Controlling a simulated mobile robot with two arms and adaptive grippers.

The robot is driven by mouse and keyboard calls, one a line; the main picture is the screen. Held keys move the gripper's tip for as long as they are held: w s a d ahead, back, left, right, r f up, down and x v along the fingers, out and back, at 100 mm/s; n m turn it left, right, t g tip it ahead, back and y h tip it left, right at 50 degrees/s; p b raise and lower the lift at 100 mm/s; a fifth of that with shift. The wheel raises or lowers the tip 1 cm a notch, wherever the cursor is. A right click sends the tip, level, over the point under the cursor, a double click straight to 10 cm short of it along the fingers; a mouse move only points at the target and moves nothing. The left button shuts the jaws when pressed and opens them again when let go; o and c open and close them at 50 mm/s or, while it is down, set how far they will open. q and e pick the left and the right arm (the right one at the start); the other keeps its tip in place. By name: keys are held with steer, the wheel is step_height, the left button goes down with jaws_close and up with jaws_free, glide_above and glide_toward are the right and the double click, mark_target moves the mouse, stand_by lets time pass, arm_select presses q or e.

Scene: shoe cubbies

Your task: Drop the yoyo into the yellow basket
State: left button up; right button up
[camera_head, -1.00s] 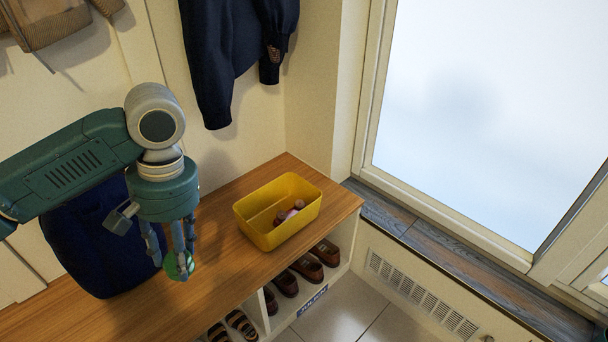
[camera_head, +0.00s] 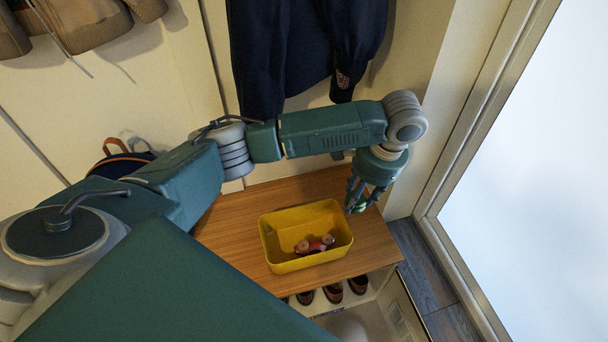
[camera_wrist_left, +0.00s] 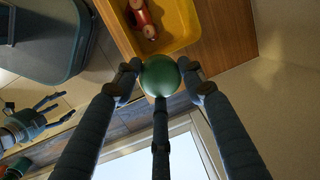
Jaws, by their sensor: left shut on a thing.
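The green round yoyo (camera_wrist_left: 160,75) is between the fingertips of my left gripper (camera_wrist_left: 160,82) in the left wrist view. In the head view, my left gripper (camera_head: 358,198) points down just right of the yellow basket (camera_head: 312,261), with the yoyo (camera_head: 358,208) mostly hidden by the fingers. The basket also shows in the left wrist view (camera_wrist_left: 182,25), beyond the yoyo. The yoyo is outside the basket's rim. My right gripper (camera_wrist_left: 58,112) shows at the left of the wrist view, empty, its fingers spread.
A red toy with round tan ends (camera_head: 315,244) lies in the basket. The basket stands on a wooden bench (camera_head: 235,225) with shoes (camera_head: 333,291) below. A dark jacket (camera_head: 300,50) hangs behind. A wall and window (camera_head: 540,170) are close on the right.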

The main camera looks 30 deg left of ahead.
arm_select(q)
steer(key=s+a+f+m+t+p, duration=0.1)
steer(key=s+a+f+m+p, duration=0.3)
steer(key=a+p, duration=0.25)
steer(key=s+a+f+m+t+p, duration=0.1)
steer(key=s+a+f+m+p, duration=0.4)
steer(key=p, duration=0.3)
arm_select(e)
steer(key=s+d+r+g, duration=0.1)
steer(key=s+d, duration=0.2)
steer(key=s, duration=1.5)
arm_select(q)
steer(key=shift+h, duration=0.3)
steer(key=f+b, duration=0.1)
steer(key=b, duration=0.1)
steer(key=f+b, duration=0.2)
steer(key=w+f+b, duration=0.1)
steer(key=f+b, duration=0.1)
steer(key=b, duration=0.1)
steer(key=shift+a, duration=0.25)
arm_select(e)
step_height(320, 180, down, 6)
steer(key=shift+w+f, duration=0.2)
arm_select(q)
steer(key=shift+r, duration=0.1)
steer(key=o, duration=1.2)
